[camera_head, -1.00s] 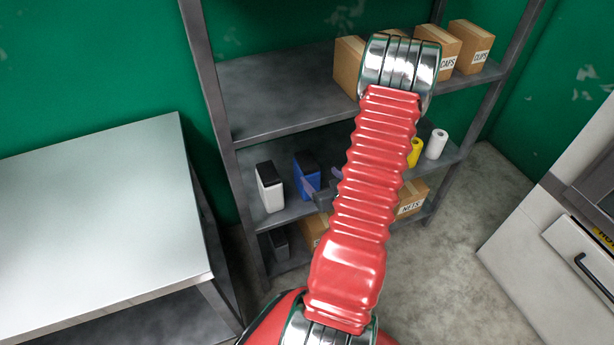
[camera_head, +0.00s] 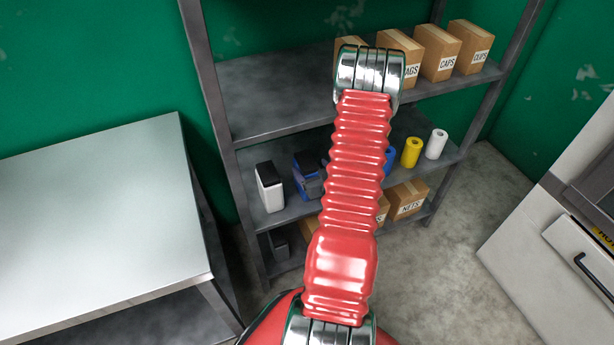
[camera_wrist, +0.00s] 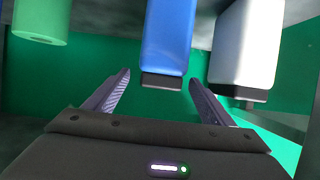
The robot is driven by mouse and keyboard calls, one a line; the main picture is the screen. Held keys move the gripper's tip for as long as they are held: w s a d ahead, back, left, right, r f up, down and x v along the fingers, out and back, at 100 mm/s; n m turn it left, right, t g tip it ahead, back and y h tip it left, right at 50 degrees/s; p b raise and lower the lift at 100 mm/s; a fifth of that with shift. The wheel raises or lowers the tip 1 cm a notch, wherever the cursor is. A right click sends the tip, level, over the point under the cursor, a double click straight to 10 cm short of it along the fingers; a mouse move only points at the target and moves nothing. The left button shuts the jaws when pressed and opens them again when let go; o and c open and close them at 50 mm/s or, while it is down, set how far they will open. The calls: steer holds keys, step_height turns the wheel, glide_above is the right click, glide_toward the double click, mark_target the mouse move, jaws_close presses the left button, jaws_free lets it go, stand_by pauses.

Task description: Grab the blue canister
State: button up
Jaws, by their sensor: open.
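The blue canister (camera_head: 299,169) with a black cap stands on the middle shelf, partly covered by my arm and gripper in the head view. In the wrist view, which looks upside down, the blue canister (camera_wrist: 168,38) comes down from the top edge with its dark cap lowest. My gripper (camera_wrist: 158,78) is open and empty, with one finger on each side of the canister's cap end. A gap shows on both sides. In the head view my gripper is mostly hidden behind my arm.
A white canister (camera_head: 269,190) with a black cap stands close beside the blue one; it also shows in the wrist view (camera_wrist: 245,42). A green cylinder (camera_wrist: 42,20) is on the other side. Yellow (camera_head: 411,152) and white (camera_head: 436,144) rolls stand farther right. The upper shelf (camera_head: 275,105) is overhead.

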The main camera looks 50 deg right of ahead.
steer(key=x, duration=0.5)
steer(key=shift+a, duration=0.1)
steer(key=shift+c, duration=0.4)
steer(key=shift+r, duration=0.1)
jaws_close()
stand_by(0.7)
